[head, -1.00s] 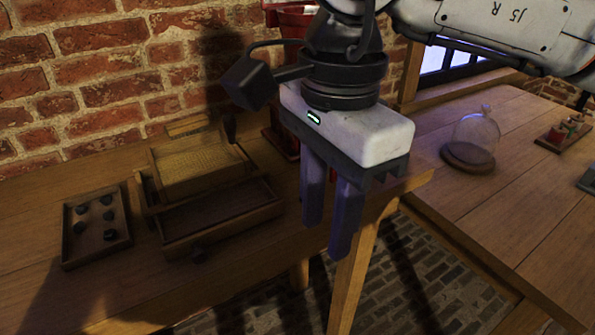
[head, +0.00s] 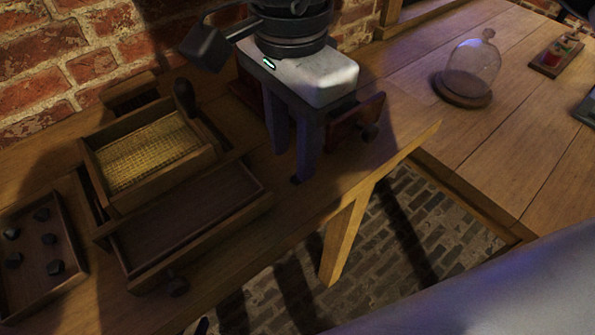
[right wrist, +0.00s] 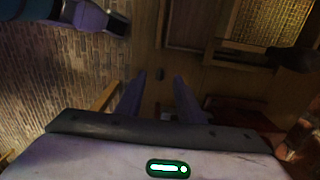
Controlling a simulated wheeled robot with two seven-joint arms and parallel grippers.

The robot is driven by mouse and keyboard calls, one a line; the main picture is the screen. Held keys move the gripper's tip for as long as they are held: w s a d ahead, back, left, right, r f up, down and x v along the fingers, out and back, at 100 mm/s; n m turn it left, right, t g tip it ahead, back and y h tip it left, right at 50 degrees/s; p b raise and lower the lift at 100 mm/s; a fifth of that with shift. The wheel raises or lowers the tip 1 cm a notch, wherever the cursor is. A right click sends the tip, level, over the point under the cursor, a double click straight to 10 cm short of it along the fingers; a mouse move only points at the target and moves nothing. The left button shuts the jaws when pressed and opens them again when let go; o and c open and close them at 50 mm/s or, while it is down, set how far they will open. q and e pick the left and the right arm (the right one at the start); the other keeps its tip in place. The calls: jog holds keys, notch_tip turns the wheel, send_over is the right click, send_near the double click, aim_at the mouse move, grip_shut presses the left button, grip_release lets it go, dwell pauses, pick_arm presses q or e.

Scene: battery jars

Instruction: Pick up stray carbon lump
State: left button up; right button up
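A small dark lump, seemingly the stray carbon lump (right wrist: 160,74), lies on the wooden bench just beyond and between my right fingertips in the right wrist view. In the head view it seems to be the dark spot (head: 296,181) by the fingertips, mostly hidden and in shadow. My right gripper (head: 294,166) points down with its tips close to the bench top, right of the drawer. Its two fingers stand apart with nothing held between them in the right wrist view (right wrist: 159,76).
A shallow tray (head: 76,255) with several dark lumps stands at left. A wooden box with a yellow mesh (head: 150,155) and an open drawer (head: 190,215) lie beside the gripper. A dark red box (head: 352,122) is close behind. The bench edge is near; a glass dome (head: 471,70) stands right.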

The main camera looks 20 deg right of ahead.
jog(key=f, duration=0.3)
jog(key=d+f, duration=0.1)
jog(key=shift+w+f, duration=0.25)
grip_shut()
